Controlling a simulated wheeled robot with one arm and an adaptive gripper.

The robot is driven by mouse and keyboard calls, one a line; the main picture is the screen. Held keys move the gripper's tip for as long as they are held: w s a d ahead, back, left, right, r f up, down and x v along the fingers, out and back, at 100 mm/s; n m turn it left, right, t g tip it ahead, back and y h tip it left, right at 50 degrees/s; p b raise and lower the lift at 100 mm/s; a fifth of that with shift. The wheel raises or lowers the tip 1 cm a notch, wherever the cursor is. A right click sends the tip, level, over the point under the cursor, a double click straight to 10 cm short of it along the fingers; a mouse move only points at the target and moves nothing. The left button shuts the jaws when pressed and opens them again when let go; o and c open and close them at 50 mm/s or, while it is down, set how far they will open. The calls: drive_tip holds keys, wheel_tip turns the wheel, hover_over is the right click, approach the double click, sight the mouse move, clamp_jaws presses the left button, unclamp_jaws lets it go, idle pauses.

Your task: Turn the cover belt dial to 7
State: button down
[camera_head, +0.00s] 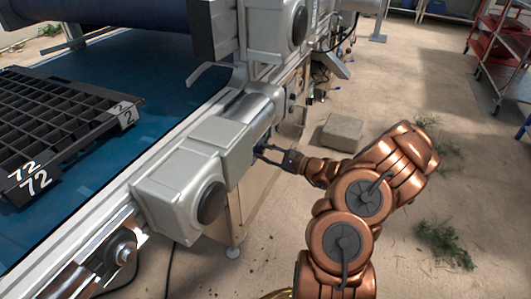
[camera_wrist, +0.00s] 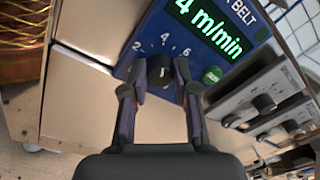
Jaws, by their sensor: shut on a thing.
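A dark dial (camera_wrist: 160,74) sits on a blue control panel (camera_wrist: 140,62) in the wrist view, with the numerals 2, 4 and 6 visible around it. A small white mark shows on the dial; I cannot tell exactly which numeral it points to. The green display (camera_wrist: 212,28) reads "4 m/min", with its left end cut off. The label above ends in "BELT". My gripper (camera_wrist: 161,80) is shut on the dial, one finger on each side. In the head view my gripper (camera_head: 264,153) reaches the machine's side, and the dial is hidden.
A green button (camera_wrist: 212,75) sits right of the dial, close to my right finger. Another grey panel with dark knobs (camera_wrist: 264,103) lies further right. A blue conveyor (camera_head: 150,62) carries a black tray (camera_head: 60,125). A stone block (camera_head: 340,132) lies on the floor behind my gripper.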

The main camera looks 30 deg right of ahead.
drive_tip(key=shift+r+p, duration=0.15)
drive_tip(key=shift+p, duration=0.3)
drive_tip(key=shift+w+d+m+g+p, duration=0.1)
drive_tip(key=shift+m+g+p, duration=0.2)
drive_tip(key=shift+m+p, duration=3.3)
drive_tip(key=shift+d+m+g+p, duration=0.1)
drive_tip(key=shift+m+g+p, duration=0.2)
drive_tip(key=shift+m+p, duration=3.3)
drive_tip(key=shift+m+y+b, duration=0.3)
drive_tip(key=shift+m+b, duration=0.1)
drive_tip(key=shift+m, duration=0.1)
drive_tip(key=c, duration=0.9)
unclamp_jaws()
